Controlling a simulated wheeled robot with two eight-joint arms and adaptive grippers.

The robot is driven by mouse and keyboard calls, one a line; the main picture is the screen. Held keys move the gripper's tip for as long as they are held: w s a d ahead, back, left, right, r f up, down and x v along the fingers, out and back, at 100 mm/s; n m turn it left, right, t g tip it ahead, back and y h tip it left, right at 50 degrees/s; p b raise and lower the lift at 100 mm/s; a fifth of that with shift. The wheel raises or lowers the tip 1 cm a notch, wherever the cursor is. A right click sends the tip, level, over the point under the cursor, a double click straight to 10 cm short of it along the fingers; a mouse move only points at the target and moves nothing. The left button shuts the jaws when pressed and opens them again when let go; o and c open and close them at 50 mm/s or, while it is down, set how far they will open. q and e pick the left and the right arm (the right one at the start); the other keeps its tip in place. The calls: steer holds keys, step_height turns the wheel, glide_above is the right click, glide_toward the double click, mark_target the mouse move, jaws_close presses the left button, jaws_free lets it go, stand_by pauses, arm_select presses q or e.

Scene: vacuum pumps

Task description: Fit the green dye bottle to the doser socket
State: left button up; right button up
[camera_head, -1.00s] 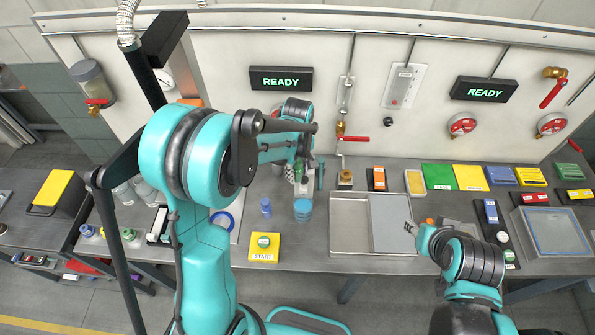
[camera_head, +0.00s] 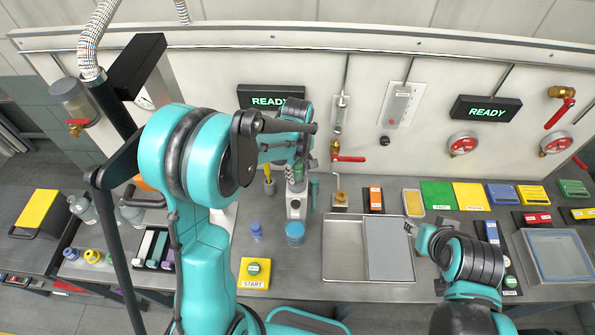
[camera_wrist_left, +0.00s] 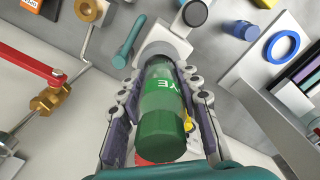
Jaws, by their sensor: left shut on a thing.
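The green dye bottle (camera_wrist_left: 163,108) is between the fingers of my left gripper (camera_wrist_left: 160,112) in the left wrist view, its lettered label facing the camera. My left gripper is shut on it. The bottle's far end points at the pale round socket (camera_wrist_left: 166,42) and overlaps it; I cannot tell whether it is seated. In the head view the doser (camera_head: 296,206) stands on the bench just below my left gripper (camera_head: 298,172), which is partly hidden by my arm. My right gripper (camera_head: 408,228) is small beside the tray; its opening is unclear.
Behind the doser is a wall with a red-handled valve (camera_head: 347,158). A metal tray (camera_head: 344,246) is to the right. The bench between doser and START box is partly clear.

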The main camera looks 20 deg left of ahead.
arm_select(q)
steer(key=shift+w+f+b, duration=0.1)
steer(key=shift+f+b, duration=0.05)
steer(key=shift+b, duration=0.15)
steer(key=shift+f+b, duration=0.75)
steer(key=shift+f, duration=0.05)
steer(key=shift+r+p, duration=0.55)
steer(key=shift+r, duration=0.35)
steer(key=shift+b, duration=0.4)
steer(key=shift+f, duration=0.3)
steer(key=shift+f+b, duration=0.5)
steer(key=shift+b, duration=0.2)
steer(key=shift+r, duration=0.1)
steer(key=shift+r, duration=0.1)
